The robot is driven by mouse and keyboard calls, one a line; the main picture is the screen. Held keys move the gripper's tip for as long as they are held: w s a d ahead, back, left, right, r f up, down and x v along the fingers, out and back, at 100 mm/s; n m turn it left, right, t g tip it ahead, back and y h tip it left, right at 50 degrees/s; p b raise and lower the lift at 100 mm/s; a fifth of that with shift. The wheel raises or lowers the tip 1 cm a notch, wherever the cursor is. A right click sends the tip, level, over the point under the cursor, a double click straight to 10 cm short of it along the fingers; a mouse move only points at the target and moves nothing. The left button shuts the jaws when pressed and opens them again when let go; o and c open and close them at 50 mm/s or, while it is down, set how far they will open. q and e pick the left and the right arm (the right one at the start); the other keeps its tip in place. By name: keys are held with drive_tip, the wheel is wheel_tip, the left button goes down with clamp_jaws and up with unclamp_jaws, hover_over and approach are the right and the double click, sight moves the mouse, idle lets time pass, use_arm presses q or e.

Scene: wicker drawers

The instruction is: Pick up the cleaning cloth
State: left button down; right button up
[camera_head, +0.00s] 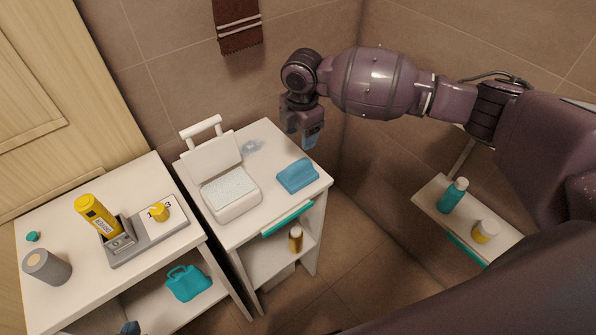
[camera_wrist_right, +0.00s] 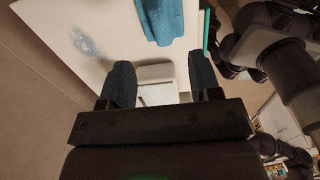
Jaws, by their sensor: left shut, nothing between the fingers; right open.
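The blue cleaning cloth (camera_head: 297,175) lies folded on the right part of the white middle cabinet's top (camera_head: 268,218). It also shows at the top of the right wrist view (camera_wrist_right: 160,18), beyond the fingertips. My right gripper (camera_head: 303,133) is open and empty, pointing down above the back right edge of that cabinet, behind the cloth and apart from it. Its two fingers (camera_wrist_right: 160,82) stand wide apart in the wrist view. Only a dark blue tip of my left gripper (camera_head: 130,327) shows at the bottom edge of the head view; it is shut and empty.
A white open-lidded box (camera_head: 230,190) stands left of the cloth. A bluish smudge (camera_head: 251,147) marks the top behind it. The left cabinet holds a yellow bottle (camera_head: 97,215) in a grey tray (camera_head: 150,240) and a grey cylinder (camera_head: 46,266). A wall shelf (camera_head: 432,200) holds bottles.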

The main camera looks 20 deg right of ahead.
sight(298, 163)
drive_tip(key=shift+d+f, duration=0.15)
drive_tip(key=shift+f, duration=0.2)
wheel_tip(298, 163, down, 5)
drive_tip(key=shift+r, duration=0.1)
drive_tip(key=f, duration=0.2)
drive_tip(key=a+f, duration=0.1)
drive_tip(key=f, duration=0.1)
drive_tip(key=shift+a+f+b, duration=0.1)
drive_tip(key=shift+f+b, duration=0.15)
drive_tip(key=shift+b, duration=0.15)
drive_tip(key=shift+f, duration=0.3)
drive_tip(key=shift+c, duration=0.4)
drive_tip(key=shift+c, duration=1.1)
drive_tip(key=c, duration=0.7)
